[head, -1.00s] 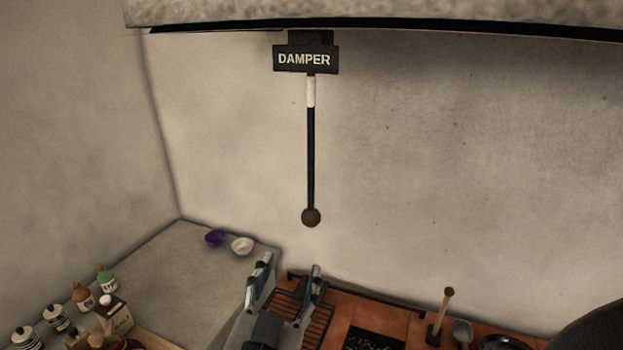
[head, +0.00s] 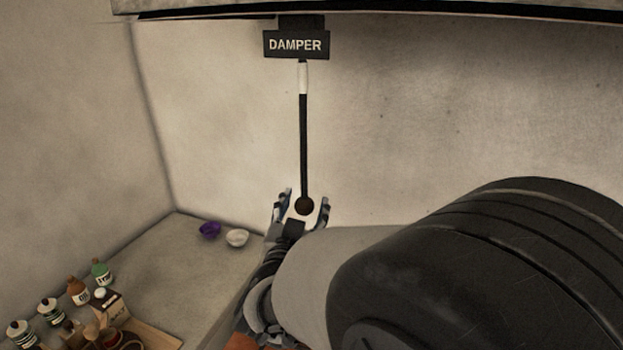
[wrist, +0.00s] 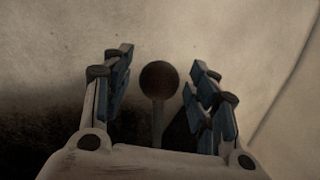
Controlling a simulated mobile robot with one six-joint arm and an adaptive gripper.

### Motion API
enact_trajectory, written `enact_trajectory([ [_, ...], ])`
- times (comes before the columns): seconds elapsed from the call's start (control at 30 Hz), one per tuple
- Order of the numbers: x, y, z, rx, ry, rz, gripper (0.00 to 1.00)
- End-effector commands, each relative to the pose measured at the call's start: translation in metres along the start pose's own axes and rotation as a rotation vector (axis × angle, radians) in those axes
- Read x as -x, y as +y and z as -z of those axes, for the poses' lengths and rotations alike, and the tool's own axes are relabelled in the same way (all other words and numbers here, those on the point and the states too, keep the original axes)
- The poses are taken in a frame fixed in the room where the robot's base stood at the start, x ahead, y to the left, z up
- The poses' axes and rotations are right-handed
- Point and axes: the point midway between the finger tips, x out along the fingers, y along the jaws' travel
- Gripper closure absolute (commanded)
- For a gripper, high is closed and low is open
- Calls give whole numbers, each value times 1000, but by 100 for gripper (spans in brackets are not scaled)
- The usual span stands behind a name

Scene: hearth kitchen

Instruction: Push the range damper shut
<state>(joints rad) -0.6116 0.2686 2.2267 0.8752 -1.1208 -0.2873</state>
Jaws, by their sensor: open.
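The damper is a black rod (head: 303,140) with a white upper section, hanging from a dark plate lettered DAMPER (head: 296,45) under the hood. A round brown knob (head: 304,206) ends the rod at the bottom. My gripper (head: 307,207) is open, with one finger on each side of the knob in the head view. In the wrist view the knob (wrist: 159,79) appears between the two open fingers, with gaps on both sides. I cannot tell how deep the knob sits between them.
The hood edge (head: 400,13) runs along the top. A purple bowl (head: 210,230) and a white bowl (head: 237,238) sit on the counter (head: 165,275) at left, with several bottles nearer. My arm hides the range. The wall around the rod is clear.

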Motion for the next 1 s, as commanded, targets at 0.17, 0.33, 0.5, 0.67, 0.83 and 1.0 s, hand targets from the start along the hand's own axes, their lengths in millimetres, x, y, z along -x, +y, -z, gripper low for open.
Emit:
enact_trajectory([
  [0.17, -9, 1, 0, 0, 0, -1, 46],
  [0.33, -9, 0, 0, 0, 0, -1, 46],
  [0.5, -8, 0, 0, 0, 0, 0, 53],
  [0.67, -8, 0, 0, 0, 0, 0, 64],
  [0.83, -8, 0, 0, 0, 0, 0, 75],
  [1.0, -8, 0, 0, 0, 0, 0, 86],
])
